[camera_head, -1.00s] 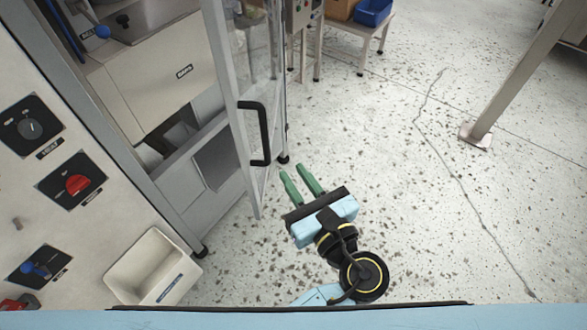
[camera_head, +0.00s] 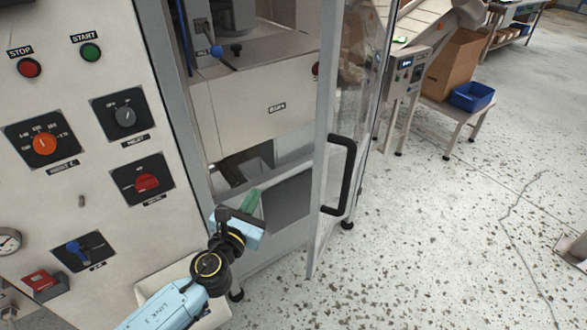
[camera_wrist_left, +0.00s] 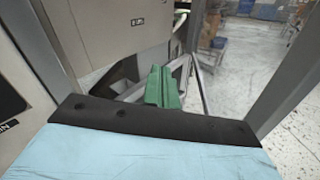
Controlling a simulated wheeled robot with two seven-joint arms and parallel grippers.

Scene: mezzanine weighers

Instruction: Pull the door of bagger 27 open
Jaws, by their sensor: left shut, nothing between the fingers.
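The door of the bagger (camera_head: 325,195) is a clear panel in a grey metal frame. It stands swung out from the machine, with a gap between its free edge and the control panel. Its black bar handle (camera_head: 347,175) is on the outer face. My left gripper (camera_head: 250,199) is shut and empty, in the opening on the inner side of the door, left of the handle and apart from it. The left wrist view shows its green fingers (camera_wrist_left: 163,87) together, pointing into the machine, with a door frame bar (camera_wrist_left: 290,70) at right. My right gripper is not in view.
The control panel (camera_head: 75,120) with knobs and buttons stands close on the left. A cream bin (camera_head: 160,285) sits below it, partly behind my arm. A cardboard box (camera_head: 455,65) and blue bin (camera_head: 472,97) are at the back right.

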